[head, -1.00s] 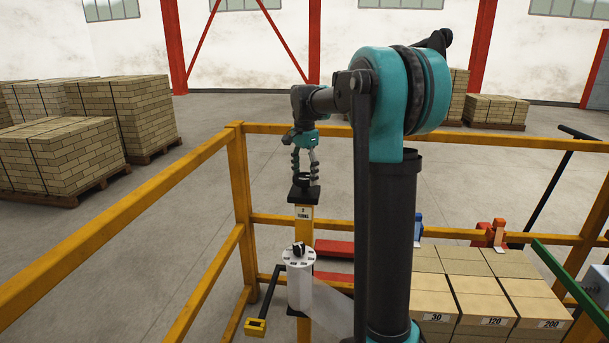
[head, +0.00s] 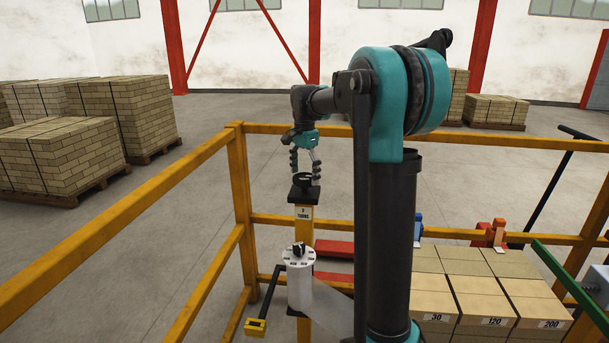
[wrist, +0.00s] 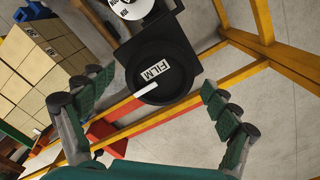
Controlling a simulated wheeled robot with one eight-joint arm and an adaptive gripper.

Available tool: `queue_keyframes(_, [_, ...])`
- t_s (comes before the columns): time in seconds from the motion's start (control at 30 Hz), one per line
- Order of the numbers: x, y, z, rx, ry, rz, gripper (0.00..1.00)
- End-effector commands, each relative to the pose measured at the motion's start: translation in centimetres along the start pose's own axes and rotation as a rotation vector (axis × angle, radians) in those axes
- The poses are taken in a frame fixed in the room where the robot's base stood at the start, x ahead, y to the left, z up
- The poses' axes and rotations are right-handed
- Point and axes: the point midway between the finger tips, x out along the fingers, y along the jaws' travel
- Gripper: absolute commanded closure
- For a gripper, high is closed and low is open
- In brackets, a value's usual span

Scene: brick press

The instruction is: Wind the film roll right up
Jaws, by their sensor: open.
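My gripper (head: 305,170) is open and empty, just above a round black knob (head: 302,180) on a yellow post. In the wrist view the spread fingers stand on either side of the knob (wrist: 166,88), which bears the word FILM and a white pointer bar. The fingers look clear of it. A small label (head: 304,213) below the knob reads something like "3 TURNS". The white film roll (head: 300,284) stands lower on the post, with translucent film (head: 332,315) trailing to the lower right. Its end also shows in the wrist view (wrist: 132,8).
A black crank with a yellow handle (head: 255,326) hangs left of the roll. Yellow rails (head: 100,225) surround the place. A red bar (head: 335,247) lies behind the post.

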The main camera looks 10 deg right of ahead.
Motion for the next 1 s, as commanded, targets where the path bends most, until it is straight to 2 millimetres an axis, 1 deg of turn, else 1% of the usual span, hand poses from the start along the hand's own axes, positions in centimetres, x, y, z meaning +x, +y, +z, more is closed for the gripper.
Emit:
queue_keyframes(0.13, [-0.4,0.0,0.0,0.000,0.000,0.000,0.11])
queue_keyframes(0.27, [-1.9,0.0,0.0,0.000,0.000,0.000,0.11])
queue_keyframes(0.6, [-8.6,0.0,0.0,0.000,0.000,0.000,0.11])
queue_keyframes(0.7, [-10.1,0.0,0.0,0.000,0.000,0.000,0.11])
queue_keyframes(0.83, [-11.4,0.0,0.0,0.000,0.000,0.000,0.11])
queue_keyframes(1.0, [-12.0,0.0,0.0,0.000,0.000,0.000,0.11])
